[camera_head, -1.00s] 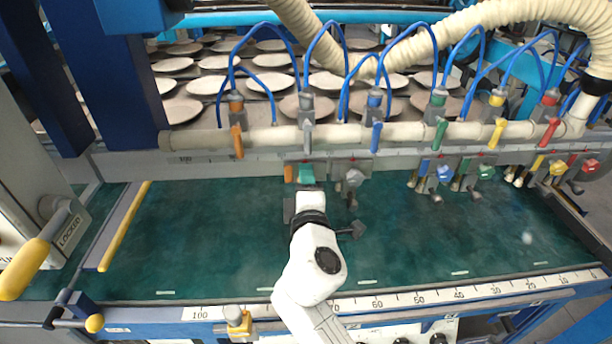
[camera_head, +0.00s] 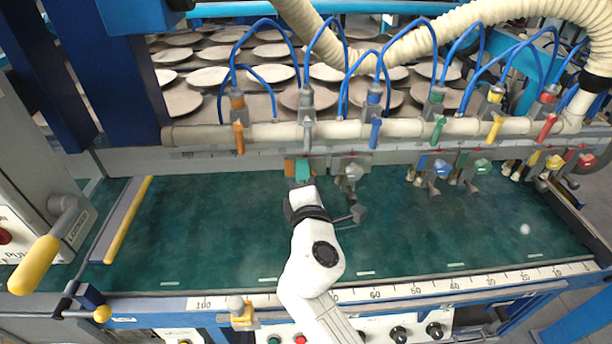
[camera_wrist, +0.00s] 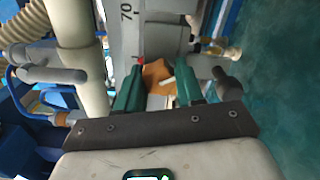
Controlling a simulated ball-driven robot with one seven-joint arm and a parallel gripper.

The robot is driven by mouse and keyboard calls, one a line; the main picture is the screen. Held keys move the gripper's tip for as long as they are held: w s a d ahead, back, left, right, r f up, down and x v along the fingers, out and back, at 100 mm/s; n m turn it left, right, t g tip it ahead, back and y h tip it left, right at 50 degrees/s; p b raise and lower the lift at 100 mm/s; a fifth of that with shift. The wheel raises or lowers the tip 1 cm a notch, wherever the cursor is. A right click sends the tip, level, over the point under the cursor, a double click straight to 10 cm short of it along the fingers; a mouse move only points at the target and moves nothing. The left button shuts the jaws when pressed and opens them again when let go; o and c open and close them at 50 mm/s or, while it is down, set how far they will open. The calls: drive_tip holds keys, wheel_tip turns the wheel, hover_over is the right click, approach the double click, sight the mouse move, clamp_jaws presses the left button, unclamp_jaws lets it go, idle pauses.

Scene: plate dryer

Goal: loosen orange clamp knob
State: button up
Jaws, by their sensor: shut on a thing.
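The orange clamp knob (camera_wrist: 156,76) sits between the two green fingers of my gripper (camera_wrist: 158,84) in the wrist view. The fingers are shut on it, one on each side. In the head view my gripper (camera_head: 299,172) is at the rail along the back of the green bed, and a small orange part of the knob (camera_head: 290,168) shows at its left. The rest of the knob and most of its clamp are hidden by my gripper and arm. I cannot tell how far the knob is turned.
A clamp with a grey knob (camera_head: 354,172) stands close on the right. Clamps with blue (camera_head: 442,168), green (camera_head: 482,166), yellow (camera_head: 554,161) and red (camera_head: 585,160) knobs are farther right. Valve levers and blue hoses hang above. The green bed (camera_head: 210,230) is largely clear.

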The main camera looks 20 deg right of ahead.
drive_tip(key=o, duration=1)
drive_tip(key=shift+o, duration=0.2)
drive_tip(key=shift+s+f, duration=0.1)
drive_tip(key=b+v, duration=0.1)
drive_tip(key=v, duration=0.9)
drive_tip(key=shift+s+a+b, duration=0.15)
drive_tip(key=shift+s+b, duration=0.15)
drive_tip(key=s+d+f+m+g, duration=0.9)
drive_tip(key=s+d+f+m, duration=0.15)
drive_tip(key=d+f, duration=0.3)
drive_tip(key=s+a+f+m+g+y, duration=0.1)
drive_tip(key=s+f+m+g+y, duration=0.1)
drive_tip(key=s+f, duration=0.3)
drive_tip(key=s+a+f+m+g+y, duration=0.1)
drive_tip(key=s+f+m+g+y, duration=0.2)
drive_tip(key=s, duration=1)
wheel_tip(320, 180, down, 3)
drive_tip(key=shift+s+r+m+g, duration=0.25)
drive_tip(key=shift+s+m+g, duration=0.05)
drive_tip(key=shift+m+g, duration=0.9)
